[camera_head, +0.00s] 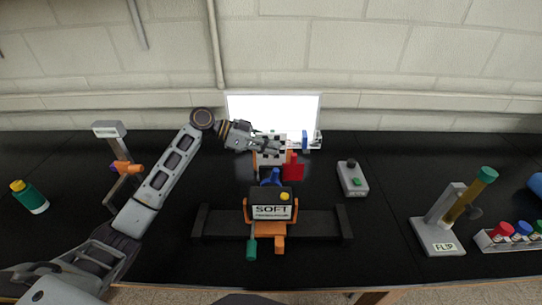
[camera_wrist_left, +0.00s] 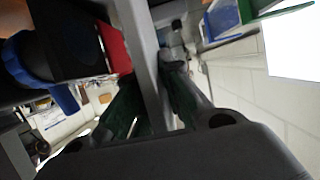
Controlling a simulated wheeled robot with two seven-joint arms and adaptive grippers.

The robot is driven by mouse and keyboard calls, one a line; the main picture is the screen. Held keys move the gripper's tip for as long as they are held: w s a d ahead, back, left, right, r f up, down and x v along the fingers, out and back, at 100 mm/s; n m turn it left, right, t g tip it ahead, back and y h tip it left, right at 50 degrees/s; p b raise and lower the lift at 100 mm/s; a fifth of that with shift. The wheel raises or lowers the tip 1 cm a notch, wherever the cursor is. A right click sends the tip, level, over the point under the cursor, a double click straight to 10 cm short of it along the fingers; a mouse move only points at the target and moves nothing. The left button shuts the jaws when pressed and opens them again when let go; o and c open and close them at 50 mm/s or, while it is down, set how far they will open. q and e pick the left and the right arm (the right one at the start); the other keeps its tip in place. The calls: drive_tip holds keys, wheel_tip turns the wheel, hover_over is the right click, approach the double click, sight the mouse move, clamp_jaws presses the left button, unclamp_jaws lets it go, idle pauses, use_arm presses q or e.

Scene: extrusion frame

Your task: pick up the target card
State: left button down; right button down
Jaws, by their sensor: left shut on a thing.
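The target card (camera_head: 238,136), with a black-and-white checked face, stands at the back middle of the bench in front of a bright white panel. My left gripper (camera_head: 277,143) reaches over it from the left and covers part of it. In the left wrist view the green finger pads of my left gripper (camera_wrist_left: 152,108) are shut on a thin grey strip (camera_wrist_left: 146,50), which looks like the card seen edge-on. Whether the card's foot touches its support cannot be told. My right gripper is out of view.
A red block (camera_head: 293,166) and a blue knob (camera_head: 271,177) sit just below the card. A black box marked SOFT (camera_head: 270,197) stands on a dark rail in front. A grey button box (camera_head: 352,178) is to the right. A FLIP stand (camera_head: 437,236) is farther right.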

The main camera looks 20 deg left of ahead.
use_arm(q)
drive_tip(key=shift+r, duration=2.3)
